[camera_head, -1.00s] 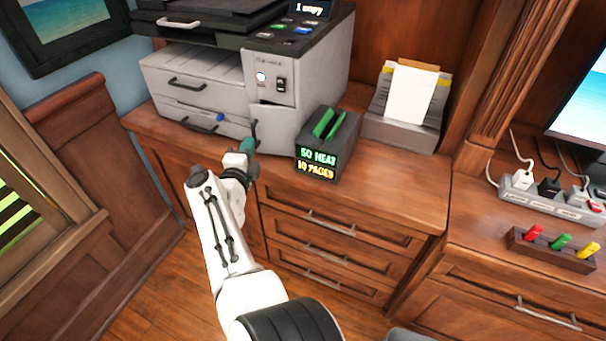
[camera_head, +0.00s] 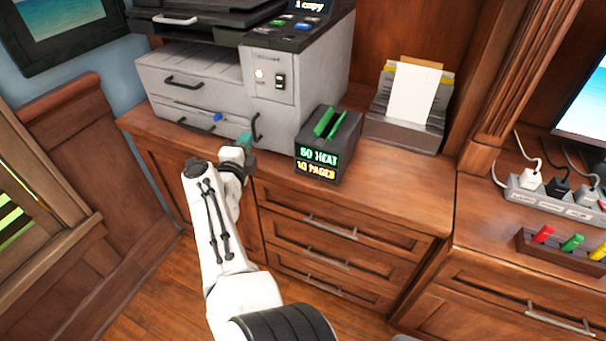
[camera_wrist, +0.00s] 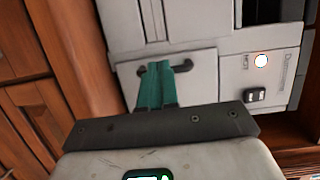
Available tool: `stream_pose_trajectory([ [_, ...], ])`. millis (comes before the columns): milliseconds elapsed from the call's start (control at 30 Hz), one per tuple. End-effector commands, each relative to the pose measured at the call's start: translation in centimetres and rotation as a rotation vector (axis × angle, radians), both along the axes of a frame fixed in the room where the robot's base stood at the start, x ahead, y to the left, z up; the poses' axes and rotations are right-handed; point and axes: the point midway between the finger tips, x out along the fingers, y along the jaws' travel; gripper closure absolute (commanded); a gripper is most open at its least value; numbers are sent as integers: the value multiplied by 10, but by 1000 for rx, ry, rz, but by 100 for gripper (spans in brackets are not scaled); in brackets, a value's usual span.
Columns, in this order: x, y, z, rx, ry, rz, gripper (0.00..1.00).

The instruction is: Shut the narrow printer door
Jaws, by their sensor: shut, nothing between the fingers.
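The narrow printer door (camera_head: 275,127) is the light grey panel at the lower right of the printer front, with a black upright handle (camera_head: 256,127). It looks about flush with the front; I cannot tell whether a thin gap is left. My gripper (camera_head: 241,146) is shut and empty, just in front of the printer, left of and below the handle. In the wrist view the teal fingers (camera_wrist: 166,72) lie together across the view of the handle and hide its middle. The door (camera_wrist: 200,90) shows on both sides of them there. I cannot tell whether they touch.
The grey printer (camera_head: 205,75) stands on a wooden counter (camera_head: 400,195). A black box with lit text (camera_head: 318,160) stands close to the right of the door. A paper holder (camera_head: 405,130) is farther right. Drawers with bar handles (camera_head: 325,230) are below the counter.

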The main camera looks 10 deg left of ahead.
Motion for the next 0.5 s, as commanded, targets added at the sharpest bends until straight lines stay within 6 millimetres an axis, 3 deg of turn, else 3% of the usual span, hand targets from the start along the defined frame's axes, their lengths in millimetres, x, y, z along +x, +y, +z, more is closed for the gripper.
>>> stream_pose_trajectory([
  [500, 11, 3, -1, 2, -1, 0, 100],
])
